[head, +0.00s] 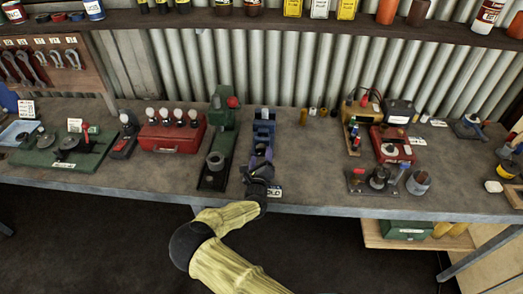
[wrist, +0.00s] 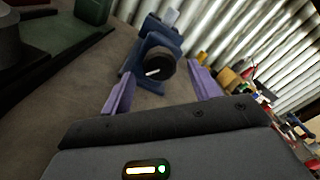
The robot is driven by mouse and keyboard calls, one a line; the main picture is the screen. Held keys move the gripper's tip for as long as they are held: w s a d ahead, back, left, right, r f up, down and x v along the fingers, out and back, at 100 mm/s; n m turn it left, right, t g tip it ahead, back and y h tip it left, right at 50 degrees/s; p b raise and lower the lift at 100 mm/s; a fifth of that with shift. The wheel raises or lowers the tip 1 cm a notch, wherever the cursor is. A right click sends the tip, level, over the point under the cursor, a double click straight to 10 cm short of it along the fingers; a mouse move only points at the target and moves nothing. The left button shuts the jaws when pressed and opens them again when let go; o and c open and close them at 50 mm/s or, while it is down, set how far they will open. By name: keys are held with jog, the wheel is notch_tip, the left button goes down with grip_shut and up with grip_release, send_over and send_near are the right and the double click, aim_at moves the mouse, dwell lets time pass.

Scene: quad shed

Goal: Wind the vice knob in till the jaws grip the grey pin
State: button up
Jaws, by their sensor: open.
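The blue vice (head: 264,128) stands on the bench just beyond my gripper in the head view. In the wrist view the vice (wrist: 157,33) faces me, with its round dark knob (wrist: 158,71) at the front; a white mark shows on the knob's face. A pale grey pin (wrist: 170,17) stands at the top of the vice. I cannot tell how wide the gap around it is. My gripper (wrist: 160,78) is open, its two purple fingers on either side of the knob, apart from it in the picture. In the head view my gripper (head: 261,160) hides the knob.
A green machine (head: 219,130) stands close left of the vice, with a red box (head: 172,136) beyond it. A label (head: 274,191) sits at the bench's front edge. Bare bench (head: 312,160) lies right of the vice, before a red device (head: 391,144).

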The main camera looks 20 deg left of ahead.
aim_at(262, 152)
jog(key=shift+x, duration=1.7)
jog(key=c, duration=1)
jog(key=shift+o, duration=0.2)
jog(key=shift+r+p, duration=0.1)
jog(key=shift+p, duration=0.4)
